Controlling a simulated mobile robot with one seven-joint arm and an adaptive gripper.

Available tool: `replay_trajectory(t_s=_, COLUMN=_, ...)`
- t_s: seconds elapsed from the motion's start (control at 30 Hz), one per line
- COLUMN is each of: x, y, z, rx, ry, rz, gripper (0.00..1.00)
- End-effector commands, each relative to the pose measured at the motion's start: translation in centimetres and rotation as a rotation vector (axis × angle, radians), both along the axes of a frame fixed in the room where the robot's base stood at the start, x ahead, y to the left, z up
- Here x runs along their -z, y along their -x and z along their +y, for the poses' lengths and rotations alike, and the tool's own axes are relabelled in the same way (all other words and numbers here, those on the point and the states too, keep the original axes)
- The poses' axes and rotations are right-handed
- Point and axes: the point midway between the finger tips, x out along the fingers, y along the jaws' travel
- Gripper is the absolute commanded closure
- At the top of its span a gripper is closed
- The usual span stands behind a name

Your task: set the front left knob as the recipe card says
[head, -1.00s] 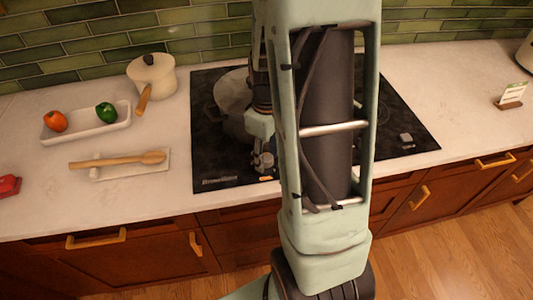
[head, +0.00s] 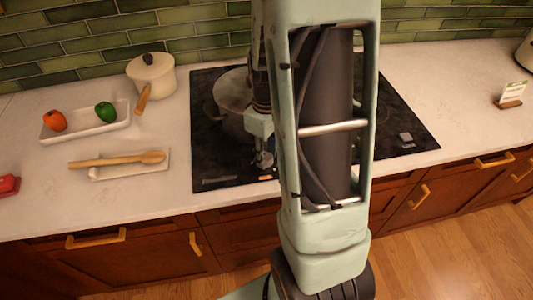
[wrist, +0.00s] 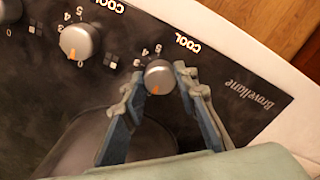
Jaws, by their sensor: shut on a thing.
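The front left knob (wrist: 158,79) is a round grey dial beside the brand lettering on the black cooktop (head: 208,150). In the wrist view the blue-grey fingers of my gripper (wrist: 160,72) are shut on it, one on each side. Its orange mark points down in that view, away from the visible digits 3, 4 and 5. The digit at the mark is not readable. In the head view my gripper (head: 264,160) is at the cooktop's front edge and the knob is hidden. The recipe card (head: 515,89) stands at the far right in a wooden holder; its writing is too small to read.
A second knob (wrist: 79,41) sits beside the gripped one. A pot (head: 232,95) stands on the cooktop close behind my gripper. A lidded cream pot (head: 153,73), a vegetable tray (head: 88,131) and a wooden spoon (head: 115,159) are on the left counter.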

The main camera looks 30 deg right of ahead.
Motion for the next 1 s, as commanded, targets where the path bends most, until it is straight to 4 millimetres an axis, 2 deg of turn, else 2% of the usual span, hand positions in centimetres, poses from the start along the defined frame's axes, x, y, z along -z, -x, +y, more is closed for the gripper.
replay_trajectory(t_s=0.27, x=0.01, y=-0.04, z=0.0, rx=0.193, ry=0.0, rz=-0.001, gripper=0.97)
replay_trajectory(t_s=1.0, x=-0.13, y=-0.08, z=0.02, rx=0.894, ry=0.0, rz=-0.002, gripper=0.97)
